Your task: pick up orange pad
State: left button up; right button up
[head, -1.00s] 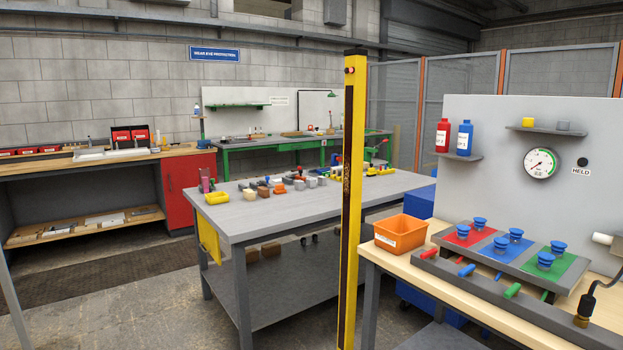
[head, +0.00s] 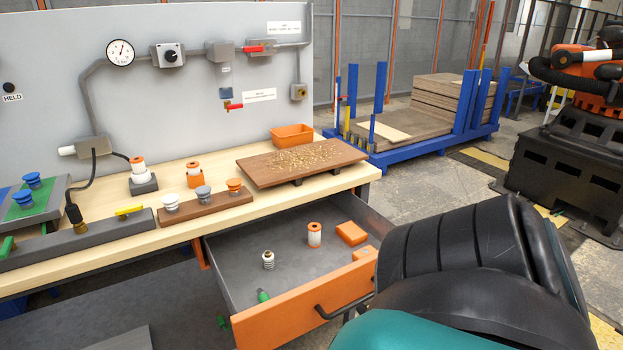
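An orange suction pad (head: 234,186) stands on the right end of a brown wooden strip on the bench, beside a grey pad (head: 203,192) and a white pad (head: 171,201). In the open drawer (head: 282,322) below, an orange block (head: 351,233) lies near the back right corner, with a smaller orange piece (head: 364,254) in front of it. I cannot tell for certain which of these is the orange pad. A large black and teal link of my own arm fills the lower right. Neither gripper shows in this view.
A brown board (head: 270,174) with loose chips lies on the bench's right end, with an orange bin (head: 292,135) behind it. The drawer, jutting from the bench, also holds an orange-and-white cylinder (head: 314,235), a spring-like part (head: 268,260) and a green-tipped piece (head: 263,296).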

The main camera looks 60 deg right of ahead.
aim_at(353, 236)
jog(key=z, duration=2.3)
jog(key=i+l, duration=0.2)
jog(key=l, duration=0.15)
jog(key=i+l, duration=0.15)
jog(key=l, duration=0.15)
jog(key=i+l, duration=0.2)
jog(key=l, duration=0.15)
jog(key=i+l, duration=0.2)
jog(key=l, duration=0.15)
jog(key=i+l+u, duration=0.1)
jog(key=l, duration=0.25)
jog(key=i+l, duration=0.85)
jog(key=l, duration=0.25)
jog(key=k+j, duration=0.1)
jog(key=j, duration=0.25)
jog(key=k+j, duration=0.15)
jog(key=j, duration=0.15)
jog(key=k+j, duration=0.1)
jog(key=j, duration=0.25)
jog(key=u, duration=0.05)
